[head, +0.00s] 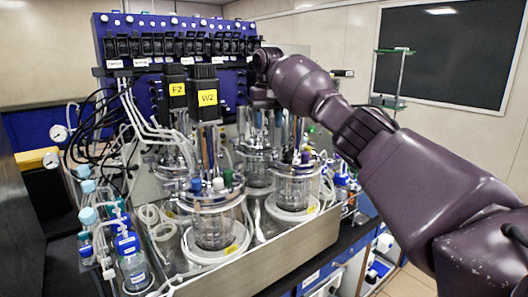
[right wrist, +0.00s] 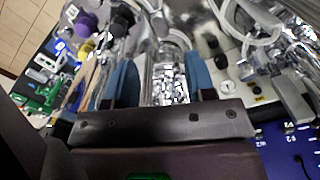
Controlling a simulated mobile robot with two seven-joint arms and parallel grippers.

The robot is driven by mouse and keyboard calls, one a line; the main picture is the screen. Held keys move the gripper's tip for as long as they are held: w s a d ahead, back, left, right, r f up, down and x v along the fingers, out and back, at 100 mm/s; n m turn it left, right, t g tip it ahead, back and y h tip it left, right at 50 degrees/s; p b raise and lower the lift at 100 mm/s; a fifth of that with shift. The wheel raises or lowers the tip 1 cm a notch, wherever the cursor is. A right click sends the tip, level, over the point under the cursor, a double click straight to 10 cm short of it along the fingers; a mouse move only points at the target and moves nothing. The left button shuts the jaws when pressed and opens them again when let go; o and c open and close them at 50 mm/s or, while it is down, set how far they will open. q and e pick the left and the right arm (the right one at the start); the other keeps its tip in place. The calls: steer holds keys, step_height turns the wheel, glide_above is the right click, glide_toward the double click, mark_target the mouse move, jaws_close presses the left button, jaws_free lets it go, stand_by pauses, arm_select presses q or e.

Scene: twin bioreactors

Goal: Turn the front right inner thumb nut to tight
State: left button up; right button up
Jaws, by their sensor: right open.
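Glass vessels with metal head plates stand in a steel tray (head: 300,250). A front vessel (head: 214,228) has blue, white and green caps on its plate. Another vessel (head: 292,192) stands to its right, below my right arm. The thumb nuts are too small to tell apart in the head view, and I cannot pick out the front right inner one. My right gripper (head: 262,97) is high above the rear vessels, in front of the blue rack. In the right wrist view its two blue fingers (right wrist: 160,75) are apart, with shiny metal and glass beyond the gap. My left gripper is not in view.
Tall motors with yellow labels (head: 207,97) rise over the front vessel. White tubes and black cables (head: 100,130) crowd the left. Blue-capped bottles (head: 130,265) stand at the front left. A blue rack of pumps (head: 175,25) closes off the back.

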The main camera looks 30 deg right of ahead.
mark_target(268, 156)
step_height(268, 156, down, 10)
steer(key=shift+s+r+p, duration=0.1)
steer(key=shift+s+p, duration=0.05)
steer(key=shift+p, duration=0.25)
jaws_close()
stand_by(0.3)
